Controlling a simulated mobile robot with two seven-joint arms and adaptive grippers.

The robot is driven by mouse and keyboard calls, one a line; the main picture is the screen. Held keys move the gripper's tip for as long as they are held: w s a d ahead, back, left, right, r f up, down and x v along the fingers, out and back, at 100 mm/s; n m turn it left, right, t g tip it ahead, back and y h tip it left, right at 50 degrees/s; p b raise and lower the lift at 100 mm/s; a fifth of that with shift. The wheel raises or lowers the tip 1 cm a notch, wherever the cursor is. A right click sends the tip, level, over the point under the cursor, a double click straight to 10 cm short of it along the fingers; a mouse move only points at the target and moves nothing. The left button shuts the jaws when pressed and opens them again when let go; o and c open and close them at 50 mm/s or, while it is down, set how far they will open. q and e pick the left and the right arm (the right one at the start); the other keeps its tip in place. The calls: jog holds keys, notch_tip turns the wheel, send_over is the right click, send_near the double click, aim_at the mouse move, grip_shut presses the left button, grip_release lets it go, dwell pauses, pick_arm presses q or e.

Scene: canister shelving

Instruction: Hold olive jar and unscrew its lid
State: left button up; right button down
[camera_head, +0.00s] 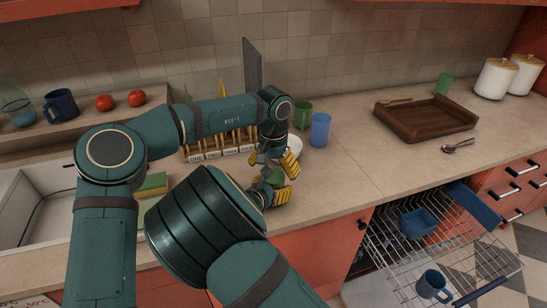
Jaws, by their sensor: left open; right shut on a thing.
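The olive jar (273,177) shows only as a small green patch between my two grippers above the counter. Most of it is hidden by fingers. My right gripper (278,192), with yellow pads, comes from below and is shut on the jar. My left gripper (277,162) is open just above the jar, its fingers pointing down toward it. I cannot tell whether its fingers touch the lid, and the lid itself cannot be made out.
Behind the grippers stand a labelled spice rack (222,152), a green cup (302,115) and a blue cup (320,129). A wooden tray (425,133) lies to the right. The open dishwasher rack (385,245) extends below the counter. Counter right of the grippers is clear.

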pick_arm(q)
jog(key=shift+f, duration=1.5)
jog(key=c, duration=1.3)
jog(key=shift+n, duration=1.7)
jog(key=o, duration=1.3)
jog(key=shift+r, duration=0.15)
